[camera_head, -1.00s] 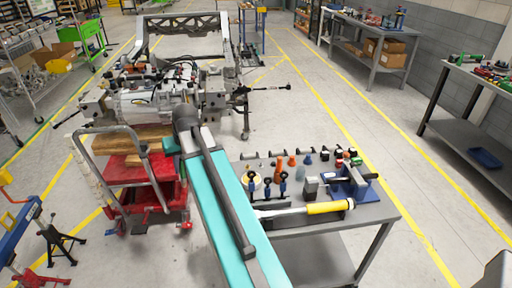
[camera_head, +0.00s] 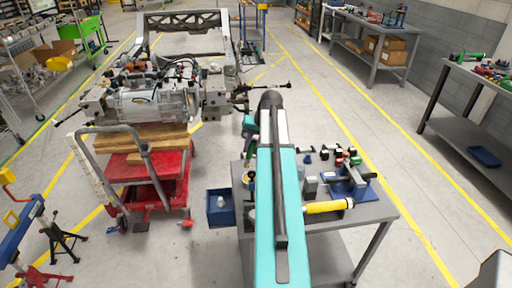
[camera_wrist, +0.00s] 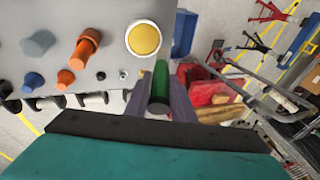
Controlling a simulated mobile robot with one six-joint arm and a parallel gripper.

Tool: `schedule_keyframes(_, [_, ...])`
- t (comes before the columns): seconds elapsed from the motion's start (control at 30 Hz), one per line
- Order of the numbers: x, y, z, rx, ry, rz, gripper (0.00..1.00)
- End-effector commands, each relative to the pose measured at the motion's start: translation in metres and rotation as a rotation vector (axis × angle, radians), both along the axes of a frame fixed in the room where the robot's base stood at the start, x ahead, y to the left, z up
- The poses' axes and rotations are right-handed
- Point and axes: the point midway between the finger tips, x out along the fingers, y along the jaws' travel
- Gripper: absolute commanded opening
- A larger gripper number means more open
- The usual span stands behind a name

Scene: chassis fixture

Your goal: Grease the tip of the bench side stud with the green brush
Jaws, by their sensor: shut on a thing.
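The green brush (camera_wrist: 160,82) shows in the wrist view as a green cylinder seen nearly end-on. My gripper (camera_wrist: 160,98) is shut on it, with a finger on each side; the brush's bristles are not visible. A round tin with a yellow top (camera_wrist: 144,39) lies on the bench beside the brush in the wrist view. I cannot make out the bench side stud.
The grey bench (camera_head: 370,212) carries a blue vise (camera_head: 352,184) and a yellow-handled tool (camera_head: 328,206). A blue bin (camera_head: 221,207) is at the bench's left. A red cart (camera_head: 150,170) stands farther left. The floor right of the chassis is clear.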

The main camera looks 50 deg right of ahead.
Motion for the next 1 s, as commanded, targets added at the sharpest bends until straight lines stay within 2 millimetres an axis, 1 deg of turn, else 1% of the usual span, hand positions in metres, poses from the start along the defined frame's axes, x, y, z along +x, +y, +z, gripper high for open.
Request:
schedule_keyframes(0.03, [-0.004,-0.008,0.000,0.005,-0.001,-0.012,0.00])
schedule_keyframes(0.1, [-0.009,-0.014,0.000,0.010,-0.002,-0.023,0.00])
schedule_keyframes(0.2, [-0.013,-0.019,-0.001,0.014,-0.004,-0.030,0.00])
schedule_keyframes(0.67, [-0.013,-0.019,-0.003,0.014,-0.004,-0.033,0.00])
schedule_keyframes(0.87, [-0.014,-0.020,-0.011,0.014,-0.004,-0.033,0.00])
schedule_keyframes(1.0, [-0.014,-0.020,-0.020,0.013,-0.005,-0.033,0.00])
